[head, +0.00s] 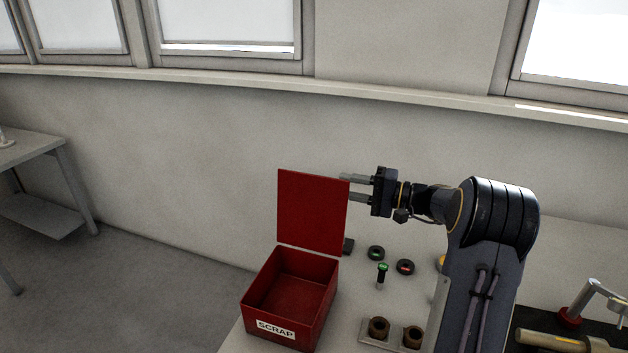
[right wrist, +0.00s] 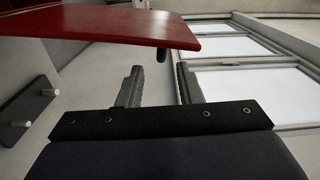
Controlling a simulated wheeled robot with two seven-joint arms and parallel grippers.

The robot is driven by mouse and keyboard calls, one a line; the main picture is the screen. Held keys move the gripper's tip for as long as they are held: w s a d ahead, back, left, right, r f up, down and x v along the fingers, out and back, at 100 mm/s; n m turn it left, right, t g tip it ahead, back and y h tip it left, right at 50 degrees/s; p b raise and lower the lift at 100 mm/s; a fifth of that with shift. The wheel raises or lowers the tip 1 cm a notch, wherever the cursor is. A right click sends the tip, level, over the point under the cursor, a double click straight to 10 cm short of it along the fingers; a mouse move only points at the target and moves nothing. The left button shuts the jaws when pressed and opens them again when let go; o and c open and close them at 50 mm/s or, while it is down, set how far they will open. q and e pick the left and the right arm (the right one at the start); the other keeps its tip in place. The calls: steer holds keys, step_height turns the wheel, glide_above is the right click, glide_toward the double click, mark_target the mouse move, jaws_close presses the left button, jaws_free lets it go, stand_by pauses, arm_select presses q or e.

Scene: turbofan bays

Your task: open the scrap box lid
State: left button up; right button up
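The red scrap box (head: 254,302) stands on the table's left end with a white SCRAP label on its front. Its lid (head: 312,212) stands upright at the back edge, so the box is open, and the inside that shows looks empty. My right gripper (head: 348,187) is at the lid's upper right edge, with its two fingers apart. In the right wrist view, the lid (right wrist: 110,28) crosses above the spread fingers of the gripper (right wrist: 160,72). I cannot tell whether a finger touches the lid. My left gripper is not in view.
On the table right of the box are a green-topped tool (head: 382,275), dark rings (head: 376,252) and a plate with two brown bushings (head: 379,327). A wall with windows is behind. Another table (head: 30,146) stands far left, with open floor between.

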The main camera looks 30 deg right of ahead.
mark_target(322, 182)
steer(key=p+x, duration=0.2)
steer(key=x, duration=0.4)
steer(key=shift+r, duration=0.15)
steer(key=shift+w+a, duration=0.4)
jaws_close()
